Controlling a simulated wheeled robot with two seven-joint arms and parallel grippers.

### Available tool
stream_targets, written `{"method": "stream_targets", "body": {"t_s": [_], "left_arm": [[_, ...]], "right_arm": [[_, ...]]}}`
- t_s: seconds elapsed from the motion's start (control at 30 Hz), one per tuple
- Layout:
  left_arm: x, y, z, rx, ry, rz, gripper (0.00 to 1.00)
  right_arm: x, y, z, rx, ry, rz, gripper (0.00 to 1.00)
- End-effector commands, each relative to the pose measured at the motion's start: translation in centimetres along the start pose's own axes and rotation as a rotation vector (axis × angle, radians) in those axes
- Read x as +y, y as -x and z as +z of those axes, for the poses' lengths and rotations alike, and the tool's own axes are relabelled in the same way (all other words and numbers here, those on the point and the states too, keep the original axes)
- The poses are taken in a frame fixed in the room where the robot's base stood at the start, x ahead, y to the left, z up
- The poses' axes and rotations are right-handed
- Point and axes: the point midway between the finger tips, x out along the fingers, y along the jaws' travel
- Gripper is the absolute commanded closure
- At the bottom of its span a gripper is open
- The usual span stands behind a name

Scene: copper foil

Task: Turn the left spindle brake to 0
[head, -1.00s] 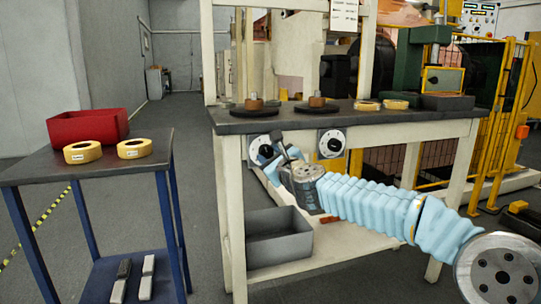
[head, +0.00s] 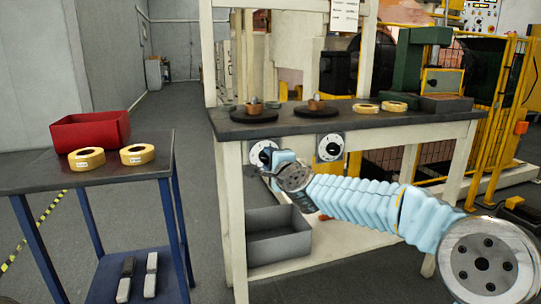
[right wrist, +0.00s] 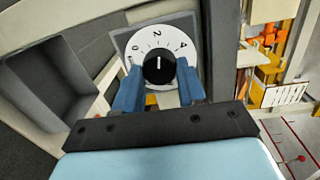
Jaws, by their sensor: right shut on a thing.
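The left spindle brake (head: 257,149) is a white dial on the bench's front, left of a like dial (head: 328,147). In the right wrist view its dial face (right wrist: 143,47) shows the numbers 0, 2 and 4 around a black knob (right wrist: 158,67). The white mark on the knob points up, roughly toward the 2. My right gripper (head: 268,159) is at the left dial. Its two blue fingers (right wrist: 159,78) stand on either side of the knob and are shut on it. My left gripper is not in view.
The bench top (head: 350,121) carries two dark spindle discs, tape rolls and a green press (head: 408,68). A grey bin (head: 278,247) stands below the dials. A side table at left holds a red bin (head: 90,130) and two tape rolls (head: 87,158).

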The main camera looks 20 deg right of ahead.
Motion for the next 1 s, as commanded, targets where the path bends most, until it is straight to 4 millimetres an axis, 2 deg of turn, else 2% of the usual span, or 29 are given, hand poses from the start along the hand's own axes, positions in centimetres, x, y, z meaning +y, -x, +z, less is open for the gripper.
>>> {"method": "stream_targets", "body": {"t_s": [0.03,0.6,1.0], "left_arm": [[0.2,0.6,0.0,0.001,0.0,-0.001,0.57],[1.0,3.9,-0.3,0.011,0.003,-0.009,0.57],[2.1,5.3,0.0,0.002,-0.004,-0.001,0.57]], "right_arm": [[-0.3,0.0,0.2,0.0,0.041,0.004,0.9],[-0.3,0.0,0.4,0.036,0.581,0.023,0.9],[-0.1,0.0,0.4,0.059,0.9,0.034,0.9]]}}
